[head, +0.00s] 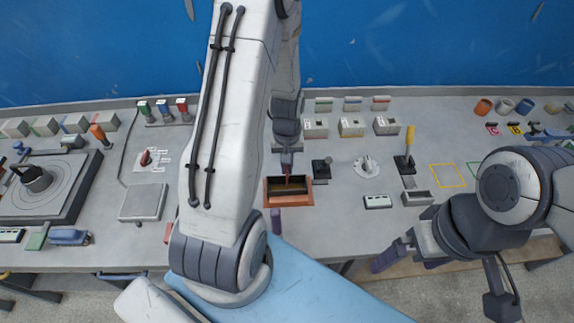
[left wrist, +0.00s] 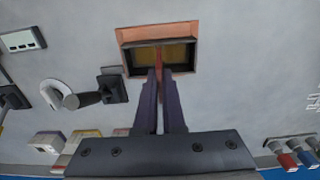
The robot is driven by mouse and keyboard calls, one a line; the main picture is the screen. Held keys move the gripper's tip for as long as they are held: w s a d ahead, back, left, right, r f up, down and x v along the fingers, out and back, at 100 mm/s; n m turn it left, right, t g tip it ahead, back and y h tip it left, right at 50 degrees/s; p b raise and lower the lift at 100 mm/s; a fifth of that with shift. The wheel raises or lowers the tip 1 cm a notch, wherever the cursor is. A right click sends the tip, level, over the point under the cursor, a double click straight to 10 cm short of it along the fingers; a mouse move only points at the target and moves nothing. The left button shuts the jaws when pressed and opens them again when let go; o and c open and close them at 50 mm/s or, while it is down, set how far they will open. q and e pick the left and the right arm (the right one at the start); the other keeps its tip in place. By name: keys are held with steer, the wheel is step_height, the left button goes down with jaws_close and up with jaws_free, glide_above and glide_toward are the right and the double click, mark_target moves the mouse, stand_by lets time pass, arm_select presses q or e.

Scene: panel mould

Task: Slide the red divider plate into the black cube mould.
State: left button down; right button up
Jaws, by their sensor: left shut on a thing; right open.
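The black cube mould (head: 270,196) is a dark, open-topped box within an orange-brown surround (head: 296,202) on the grey bench. It also shows at the top of the left wrist view (left wrist: 128,66). The red divider plate (left wrist: 161,58) appears there as a thin upright strip between my left fingertips, over the mould's opening, with yellowish-brown space on both sides. My left gripper (left wrist: 160,80) is shut on the plate, with its fingertips at the mould's near edge. How deep the plate sits cannot be told. My right gripper (head: 404,262) is open and empty, off the bench's front edge.
A black block with a knob (head: 321,170) stands close right of the mould, with a white round fixture (head: 366,166) beyond it. Small boxes (head: 351,128) line the back. A grey square plate (head: 143,202) lies left. The bench just left of the mould is clear.

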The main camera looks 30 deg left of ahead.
arm_select(q)
steer(key=shift+f+b, duration=1.7)
steer(key=shift+f, duration=0.6)
steer(key=c, duration=0.9)
jaws_free()
steer(key=shift+c, duration=0.2)
steer(key=shift+r, duration=0.15)
step_height(320, 180, up, 10)
steer(key=shift+r+b, duration=0.15)
steer(key=shift+b, duration=0.4)
